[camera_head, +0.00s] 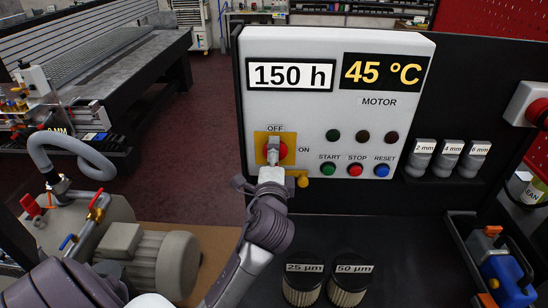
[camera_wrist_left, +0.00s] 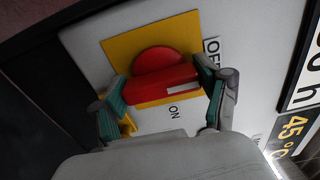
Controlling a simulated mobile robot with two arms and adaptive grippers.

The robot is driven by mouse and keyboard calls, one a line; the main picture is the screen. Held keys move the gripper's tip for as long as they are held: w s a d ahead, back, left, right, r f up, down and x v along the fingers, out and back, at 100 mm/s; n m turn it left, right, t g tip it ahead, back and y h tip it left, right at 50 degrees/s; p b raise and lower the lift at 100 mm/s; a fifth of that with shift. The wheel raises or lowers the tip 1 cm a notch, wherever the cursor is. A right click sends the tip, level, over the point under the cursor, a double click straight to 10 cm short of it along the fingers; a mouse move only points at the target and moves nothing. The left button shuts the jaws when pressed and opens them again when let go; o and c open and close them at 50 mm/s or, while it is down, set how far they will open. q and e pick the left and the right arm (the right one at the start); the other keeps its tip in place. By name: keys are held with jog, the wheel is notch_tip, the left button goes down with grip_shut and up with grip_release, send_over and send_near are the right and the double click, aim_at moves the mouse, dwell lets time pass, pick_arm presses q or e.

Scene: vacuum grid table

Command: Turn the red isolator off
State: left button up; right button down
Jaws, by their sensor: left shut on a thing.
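The red isolator (camera_head: 284,151) is a red rotary handle on a yellow square plate (camera_head: 259,140) on the white control panel, with OFF printed above it and ON to its right. In the left wrist view, the red handle (camera_wrist_left: 160,84) lies between my left gripper's fingers (camera_wrist_left: 165,100), which close on its two ends. The white mark on the handle lies at the end on the OFF label's side. My left gripper (camera_head: 272,155) also shows in the head view, in front of the handle and partly hiding it. My right gripper is not in view.
START, STOP and RESET buttons (camera_head: 355,170) sit right of the isolator. Two filters (camera_head: 348,282) stand on the dark bench below. A pump motor (camera_head: 150,258) is at lower left, and a red button box (camera_head: 526,103) is at right.

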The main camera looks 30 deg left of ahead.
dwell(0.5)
pick_arm(q)
jog(key=o, duration=1.2)
jog(key=shift+c, duration=0.2)
jog(key=v, duration=1.2)
jog(key=shift+s+f, duration=0.1)
jog(key=shift+s, duration=0.05)
